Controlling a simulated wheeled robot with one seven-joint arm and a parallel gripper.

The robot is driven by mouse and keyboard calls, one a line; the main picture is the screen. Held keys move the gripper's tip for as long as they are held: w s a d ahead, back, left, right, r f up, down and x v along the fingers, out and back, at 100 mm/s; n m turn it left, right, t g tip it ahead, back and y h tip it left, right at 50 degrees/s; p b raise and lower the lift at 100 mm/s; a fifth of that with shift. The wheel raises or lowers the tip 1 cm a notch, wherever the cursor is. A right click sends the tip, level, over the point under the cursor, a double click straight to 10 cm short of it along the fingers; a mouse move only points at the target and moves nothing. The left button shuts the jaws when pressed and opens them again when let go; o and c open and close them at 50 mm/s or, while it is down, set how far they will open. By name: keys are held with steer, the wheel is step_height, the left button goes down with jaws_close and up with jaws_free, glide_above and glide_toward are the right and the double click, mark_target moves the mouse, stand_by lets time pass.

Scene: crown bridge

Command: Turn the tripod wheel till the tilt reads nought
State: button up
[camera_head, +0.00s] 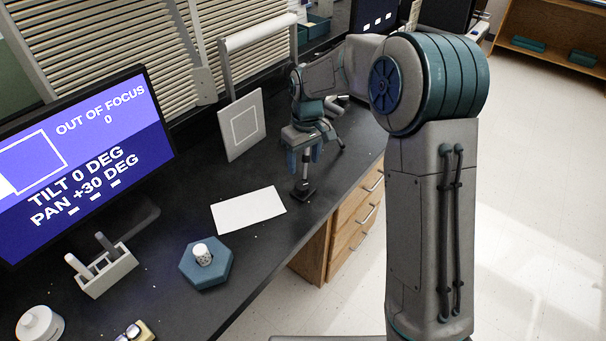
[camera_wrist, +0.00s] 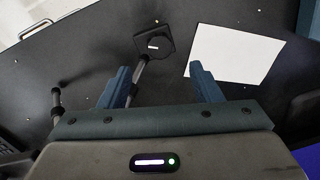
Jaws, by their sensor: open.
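The monitor (camera_head: 84,160) at the left reads "TILT 0 DEG", "PAN +30 DEG" and "OUT OF FOCUS 0". The tripod (camera_head: 337,136) stands on the bench, partly hidden behind my gripper (camera_head: 305,164). In the wrist view its grey legs (camera_wrist: 56,105) show at the left and between my fingers, one ending at a dark square foot (camera_wrist: 168,52). My gripper (camera_wrist: 162,76) is open, its two teal fingers apart and pointing down beside the tripod. I cannot make out the tilt wheel in either view.
A white sheet (camera_head: 248,210) lies on the dark bench, with a blue hexagonal block (camera_head: 206,270) nearer. A grey holder (camera_head: 107,273) and a round white object (camera_head: 40,325) are at left. A framed panel (camera_head: 242,125) stands at the back. Bare bench lies around the sheet.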

steer(key=shift+w+d+r, duration=0.1)
steer(key=shift+d+r, duration=0.05)
steer(key=shift+r, duration=2.45)
steer(key=s+d+r+m+t+p, duration=0.1)
steer(key=s+d+r+m, duration=0.1)
steer(key=s+d+r, duration=0.4)
steer(key=s+d+r+m+t, duration=0.15)
steer(key=s+d, duration=0.25)
steer(key=s, duration=0.4)
steer(key=s+d+m+p, duration=0.1)
steer(key=s+d+m, duration=0.3)
steer(key=s, duration=0.8)
steer(key=shift+s+d+f+t, duration=0.2)
steer(key=shift+d+f+t, duration=0.15)
steer(key=shift+d+f, duration=0.15)
